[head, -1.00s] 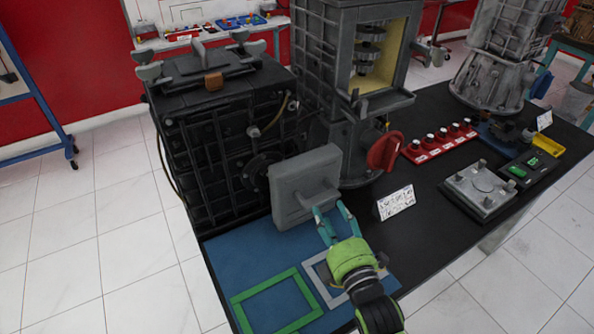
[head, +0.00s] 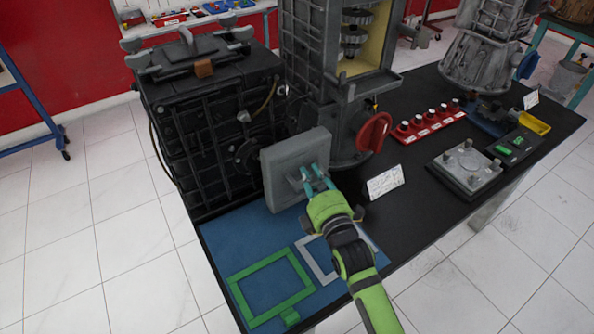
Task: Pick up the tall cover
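The tall cover looks to be the grey, square, upright plate (head: 283,160) with a handle on its face, near the back of the blue mat (head: 225,250). My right gripper (head: 314,177) reaches it from the front, its teal fingers at the handle. The fingers hide part of the handle, so I cannot tell whether they are closed on it. My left gripper is out of view.
A green frame (head: 247,271) and a grey frame (head: 305,252) mark the mat. A black engine block (head: 205,130) and a grey machine with a red knob (head: 374,132) stand close behind the cover. A white label card (head: 384,182) stands to the right.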

